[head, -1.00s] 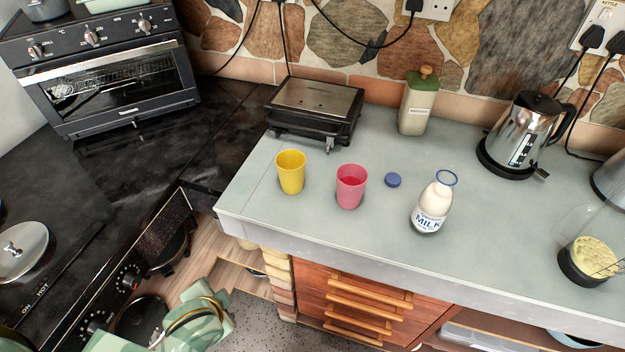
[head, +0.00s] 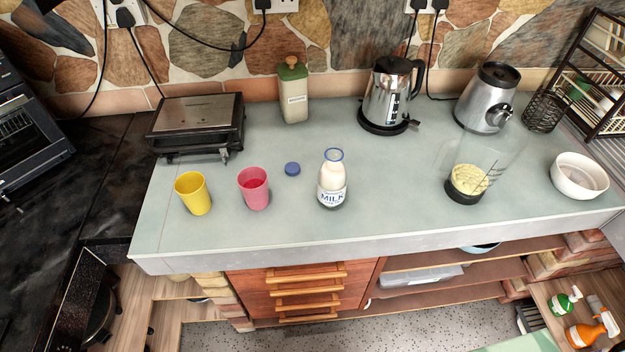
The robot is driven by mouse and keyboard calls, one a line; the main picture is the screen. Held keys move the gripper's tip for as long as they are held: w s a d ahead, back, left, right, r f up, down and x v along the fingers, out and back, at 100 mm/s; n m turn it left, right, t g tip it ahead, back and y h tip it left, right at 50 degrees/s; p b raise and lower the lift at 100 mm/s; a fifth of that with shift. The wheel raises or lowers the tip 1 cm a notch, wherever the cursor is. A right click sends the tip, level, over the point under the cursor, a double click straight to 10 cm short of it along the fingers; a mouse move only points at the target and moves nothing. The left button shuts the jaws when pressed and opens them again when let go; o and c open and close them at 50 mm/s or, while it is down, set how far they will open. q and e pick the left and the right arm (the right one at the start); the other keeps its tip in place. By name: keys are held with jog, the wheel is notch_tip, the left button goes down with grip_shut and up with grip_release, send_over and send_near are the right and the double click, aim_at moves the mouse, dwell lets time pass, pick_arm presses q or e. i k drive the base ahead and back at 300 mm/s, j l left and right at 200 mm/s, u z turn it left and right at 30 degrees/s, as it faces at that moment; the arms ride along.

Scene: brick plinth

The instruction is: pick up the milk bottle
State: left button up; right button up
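The milk bottle (head: 332,181) stands upright on the grey-green countertop (head: 400,215), near its front edge and close to the middle of the head view. It is clear glass with white milk, a blue "MILK" label and a blue rim around its open top. A small round blue cap (head: 292,169) lies on the counter just left of it. Neither of my grippers shows in the head view now, and nothing touches the bottle.
Left of the bottle stand a pink cup (head: 253,190) and a yellow cup (head: 193,194). Behind are a grill (head: 198,122), a green-lidded canister (head: 293,92) and a kettle (head: 388,98). A clear blender jug (head: 472,175) and white bowl (head: 579,175) stand right. Counter around the bottle is clear.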

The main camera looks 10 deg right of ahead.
aim_at(332, 174)
jog(key=i+j+z, duration=0.1)
jog(key=j, duration=0.25)
jog(key=i+j+z, duration=0.1)
jog(key=j, duration=0.3)
jog(key=i+j+z, duration=0.1)
jog(key=j, duration=0.25)
jog(key=i, duration=0.1)
